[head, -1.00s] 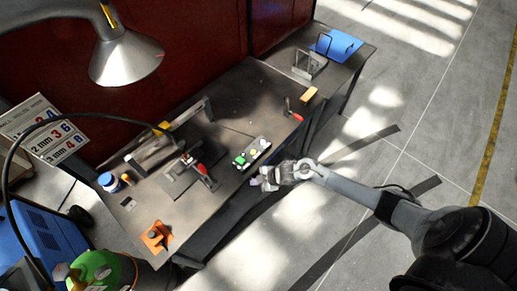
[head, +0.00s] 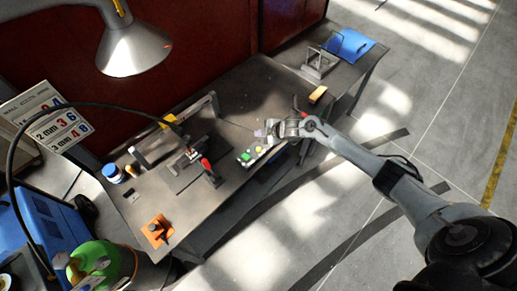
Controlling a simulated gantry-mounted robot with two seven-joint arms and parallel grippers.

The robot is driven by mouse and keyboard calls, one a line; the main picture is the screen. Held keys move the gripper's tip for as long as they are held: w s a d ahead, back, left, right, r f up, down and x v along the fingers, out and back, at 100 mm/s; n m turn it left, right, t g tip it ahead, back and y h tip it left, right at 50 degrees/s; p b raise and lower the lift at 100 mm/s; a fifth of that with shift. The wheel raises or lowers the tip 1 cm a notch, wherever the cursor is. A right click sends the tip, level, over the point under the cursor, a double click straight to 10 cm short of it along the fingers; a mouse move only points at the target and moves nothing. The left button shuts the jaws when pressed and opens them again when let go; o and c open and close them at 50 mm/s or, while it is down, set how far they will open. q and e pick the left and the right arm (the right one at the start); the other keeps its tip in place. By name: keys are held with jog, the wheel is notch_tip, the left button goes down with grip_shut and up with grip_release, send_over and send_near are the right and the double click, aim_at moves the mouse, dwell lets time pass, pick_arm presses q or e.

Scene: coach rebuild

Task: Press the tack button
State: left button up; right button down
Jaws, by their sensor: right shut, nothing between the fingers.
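A small button box (head: 247,163) sits near the front edge of the dark workbench (head: 225,186). A green button (head: 245,156) and a yellow button (head: 259,149) show on it. I cannot read any labels, so I cannot tell which one is the tack button. My right gripper (head: 262,133) is shut and empty, over the box's far right end, and hides part of that end. Whether it touches the box cannot be told. My left gripper is not in view.
A clamp fixture with a red handle (head: 209,168) stands left of the box. A lamp (head: 134,48) hangs at the upper left. A blue sheet (head: 350,45) lies on the far bench.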

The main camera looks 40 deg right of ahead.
jog(key=b, duration=0.7)
send_over(260, 150)
notch_tip(260, 150, down, 8)
jog(key=shift+r, duration=0.1)
jog(key=shift+f+b, duration=0.35)
jog(key=shift+f, duration=0.2)
dwell(0.6)
dwell(0.7)
jog(key=shift+f, duration=0.1)
